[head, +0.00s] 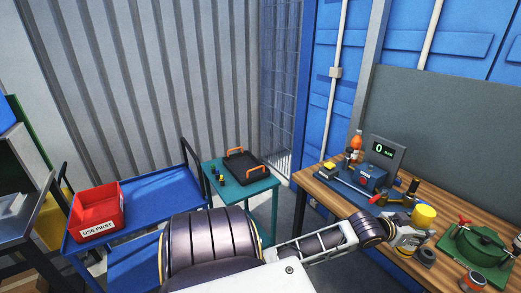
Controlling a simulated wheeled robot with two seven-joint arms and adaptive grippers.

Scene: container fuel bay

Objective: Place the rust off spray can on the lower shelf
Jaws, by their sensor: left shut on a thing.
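My left gripper (408,238) reaches out to the right over the wooden workbench (330,197). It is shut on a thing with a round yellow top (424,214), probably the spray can. Its body is mostly hidden by the gripper and I cannot read its label. A blue cart (160,196) stands at the left with an upper deck and a lower shelf (133,268); my arm covers part of it. I cannot tell whether this is the task's lower shelf. My right gripper is not in view.
A red "USE FIRST" bin (97,208) stands on the blue cart. A teal table (236,183) holds a black tray (246,165) with orange handles. The workbench carries a digital display (386,152), an orange bottle (356,142), a blue box (371,177) and a green lidded item (478,246).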

